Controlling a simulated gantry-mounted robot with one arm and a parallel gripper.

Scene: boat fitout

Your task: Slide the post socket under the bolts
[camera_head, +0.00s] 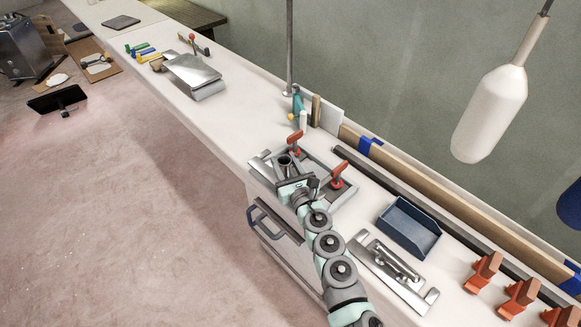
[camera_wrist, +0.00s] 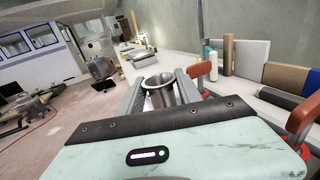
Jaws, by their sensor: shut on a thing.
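The post socket (camera_head: 285,161) is a short grey metal tube with an open top. It is at the near edge of the bench, beside a grey plate fixture (camera_head: 318,160) with two orange-handled clamps (camera_head: 338,172). My gripper (camera_head: 291,172) is shut on it. In the wrist view the socket (camera_wrist: 160,92) stands upright between the two fingers of my gripper (camera_wrist: 161,88). My gripper hides the socket's lower part, so I cannot tell whether it touches the fixture. I cannot make out the bolts.
A blue open bin (camera_head: 408,228) and a metal bracket plate (camera_head: 388,266) lie to the right. Bottles (camera_head: 298,103) stand behind the fixture. A white float (camera_head: 490,112) hangs over the bench's back. The bench (camera_head: 235,128) is clear left of the fixture.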

